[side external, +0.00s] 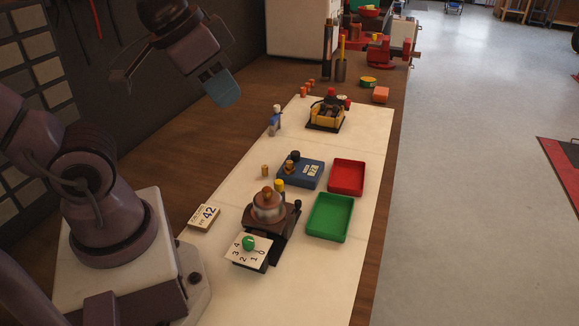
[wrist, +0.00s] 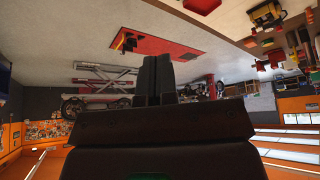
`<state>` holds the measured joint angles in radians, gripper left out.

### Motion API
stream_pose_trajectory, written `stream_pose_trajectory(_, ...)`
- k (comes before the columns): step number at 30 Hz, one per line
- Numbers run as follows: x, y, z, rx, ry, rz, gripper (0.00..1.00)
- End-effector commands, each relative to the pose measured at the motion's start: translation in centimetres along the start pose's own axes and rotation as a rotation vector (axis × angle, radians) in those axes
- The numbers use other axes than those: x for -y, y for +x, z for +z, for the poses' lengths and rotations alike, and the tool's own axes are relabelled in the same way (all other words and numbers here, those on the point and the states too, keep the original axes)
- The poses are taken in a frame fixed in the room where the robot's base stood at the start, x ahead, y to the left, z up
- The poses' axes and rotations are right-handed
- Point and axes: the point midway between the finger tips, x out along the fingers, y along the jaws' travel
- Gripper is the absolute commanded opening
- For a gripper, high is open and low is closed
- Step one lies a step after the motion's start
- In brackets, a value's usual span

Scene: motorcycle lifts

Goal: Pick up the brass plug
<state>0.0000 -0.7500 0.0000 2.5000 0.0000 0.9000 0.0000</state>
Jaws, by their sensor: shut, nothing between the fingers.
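A small brass-coloured cylinder (side external: 265,170), which looks like the brass plug, stands upright on the pale mat, just left of the blue box. Another small brass-coloured piece (side external: 289,167) sits on the left part of the blue box (side external: 311,181); I cannot tell for sure which one is the plug. My gripper (side external: 222,88) is raised well above the bench, up and left of both pieces and far from them. Its fingers are together and empty in the wrist view (wrist: 157,75). That view looks across the workshop and shows no brass piece that I can make out.
A red tray (side external: 347,163) and a green tray (side external: 345,232) lie right of the blue box. A dark device with a brass-coloured dome (side external: 268,205) stands in front. A small figure (side external: 275,120) and a yellow-black block (side external: 326,112) stand behind. Bare mat lies between.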

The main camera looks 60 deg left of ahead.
Motion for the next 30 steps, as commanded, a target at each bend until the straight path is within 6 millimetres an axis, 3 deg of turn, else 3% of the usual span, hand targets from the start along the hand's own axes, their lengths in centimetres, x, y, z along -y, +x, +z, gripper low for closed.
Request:
stream_pose_trajectory(12,0.0,0.0,0.0,0.000,0.000,0.000,0.00)
stream_pose_trajectory(18,0.0,0.0,0.0,0.000,0.000,0.000,0.46)
stream_pose_trajectory(26,0.0,0.0,0.0,0.000,-0.001,-0.001,0.48)
stream_pose_trajectory(30,0.5,1.2,0.2,0.058,-0.020,-0.008,0.48)
